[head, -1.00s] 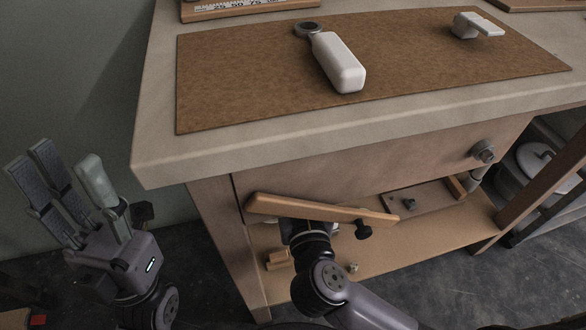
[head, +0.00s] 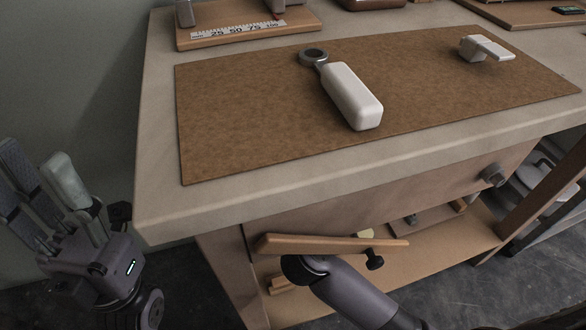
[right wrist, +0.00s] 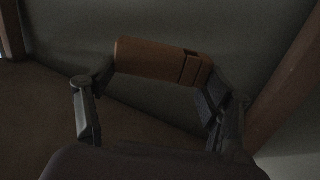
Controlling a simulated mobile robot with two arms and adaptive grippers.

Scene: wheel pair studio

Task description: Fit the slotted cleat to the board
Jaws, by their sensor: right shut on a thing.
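My right gripper (right wrist: 160,85) is shut on a brown, slotted wooden piece (right wrist: 150,57), seemingly the cleat, seen between its fingers with the slot near its right end. I cannot tell whether this bar is the held piece. A flat wooden board (head: 440,210) with a small knob lies on the shelf behind, partly hidden; whether it is the task's board is unclear. My left gripper (head: 42,175) is open and empty, left of the bench.
The bench top (head: 210,208) overhangs the shelf opening. On it lie a brown mat (head: 240,120), a white-handled ring tool (head: 350,95), a white clamp-like part (head: 485,48) and a wooden base with a scale (head: 245,30).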

